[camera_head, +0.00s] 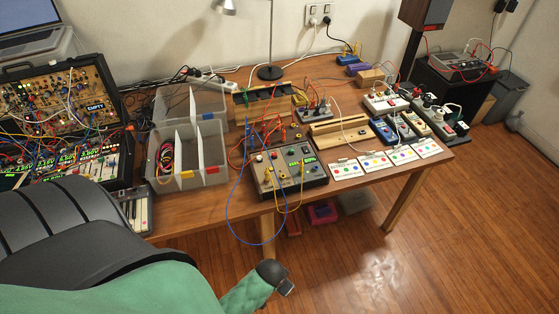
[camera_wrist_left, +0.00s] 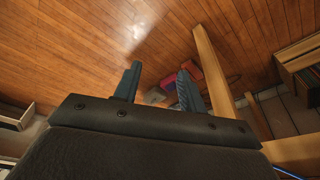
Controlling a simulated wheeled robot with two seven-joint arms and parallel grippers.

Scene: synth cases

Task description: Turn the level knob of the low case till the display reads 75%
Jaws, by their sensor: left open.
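A low grey case (camera_head: 296,184) with knobs, cables and a small green-lit display (camera_head: 294,164) sits near the front edge of the wooden table. The display's reading is too small to make out, and I cannot tell which knob is the level knob. My left gripper (camera_head: 284,283) is below and in front of the table edge, well apart from the case. In the left wrist view its two fingers (camera_wrist_left: 159,88) are spread and empty, over the floor; the case does not show there. My right gripper is not in view.
Blue and yellow cables hang from the case over the table's front edge (camera_head: 350,181). A clear divided bin (camera_head: 212,176) stands left of it, cards with coloured dots (camera_head: 345,169) lie right. A patch-cable rack (camera_head: 75,95) stands far left. A table leg (camera_wrist_left: 213,72) is beside my left gripper.

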